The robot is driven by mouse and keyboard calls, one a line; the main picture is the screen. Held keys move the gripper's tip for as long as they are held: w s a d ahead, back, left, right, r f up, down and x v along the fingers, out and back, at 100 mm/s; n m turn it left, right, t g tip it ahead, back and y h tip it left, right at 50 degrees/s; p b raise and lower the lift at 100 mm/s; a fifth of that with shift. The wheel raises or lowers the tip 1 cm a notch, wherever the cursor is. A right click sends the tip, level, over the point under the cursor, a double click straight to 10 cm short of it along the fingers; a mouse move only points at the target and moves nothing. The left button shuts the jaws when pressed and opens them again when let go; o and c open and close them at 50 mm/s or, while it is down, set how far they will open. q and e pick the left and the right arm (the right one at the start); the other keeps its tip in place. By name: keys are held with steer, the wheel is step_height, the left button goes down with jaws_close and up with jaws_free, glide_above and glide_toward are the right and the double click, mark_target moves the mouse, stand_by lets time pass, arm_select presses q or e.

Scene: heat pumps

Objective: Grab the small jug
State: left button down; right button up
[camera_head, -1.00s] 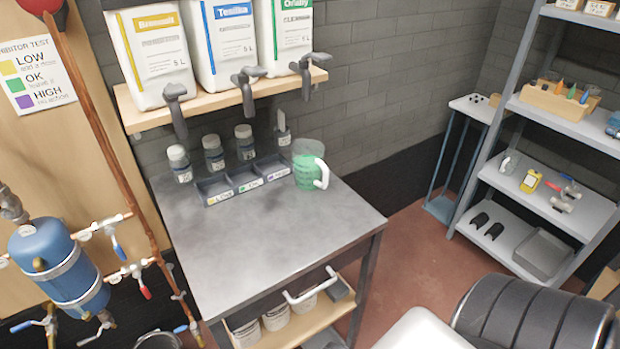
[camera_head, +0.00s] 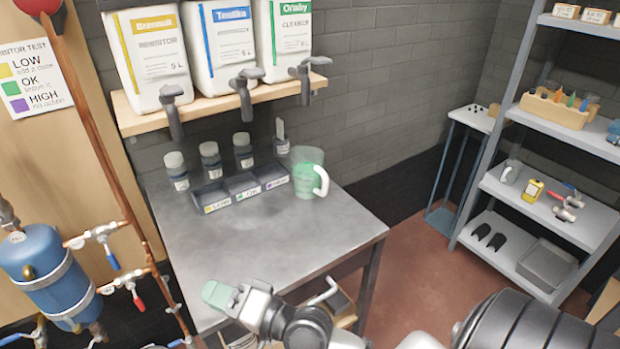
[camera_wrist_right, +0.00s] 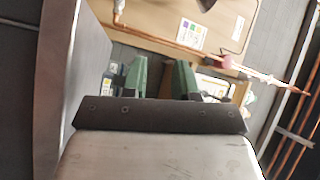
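A clear jug with green on its wall and a white handle (camera_head: 306,174) stands upright at the back of the grey workbench (camera_head: 262,240), at the right end of the tray. A smaller clear jug (camera_head: 510,172) stands on the middle level of the shelf rack at the right. My right gripper (camera_head: 218,294) is over the front edge of the bench, well apart from both jugs. In the right wrist view, its green fingers (camera_wrist_right: 160,78) are apart with nothing held between them; neither jug can be made out there. My left gripper is not in view.
A divided tray (camera_head: 240,188) and several small bottles (camera_head: 210,160) stand at the back of the bench. Above them, a wooden shelf (camera_head: 130,122) holds large containers with taps. A blue tank (camera_head: 45,272) and copper pipes are at the left. The bench's middle is clear.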

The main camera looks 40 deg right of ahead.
steer(key=w+d+r+m+t+h, duration=0.2)
steer(key=w+d+m+t+h, duration=0.15)
steer(key=d+m+h, duration=0.6)
steer(key=w+d+r+m+t+h, duration=0.35)
steer(key=m+h, duration=0.25)
steer(key=m, duration=0.7)
steer(key=m+g+h, duration=1)
steer(key=m+g, duration=0.4)
steer(key=m, duration=0.4)
glide_toward(324, 189)
steer(key=shift+w+d, duration=0.5)
steer(key=shift+w, duration=0.25)
steer(key=shift+d+f+g, duration=0.1)
steer(key=shift+d+g, duration=0.3)
steer(key=x, duration=0.5)
steer(key=shift+d+p, duration=0.1)
steer(key=shift+p, duration=0.3)
steer(key=shift+w+d, duration=0.15)
steer(key=shift+d, duration=0.2)
steer(key=x, duration=0.2)
steer(key=p+x, duration=0.1)
steer(key=shift+w+d+r, duration=0.15)
steer(key=shift+d+r, duration=0.1)
steer(key=shift+r, duration=0.05)
steer(key=shift+w+d+f, duration=0.1)
steer(key=shift+w+d, duration=0.15)
steer(key=shift+d, duration=0.15)
jaws_close()
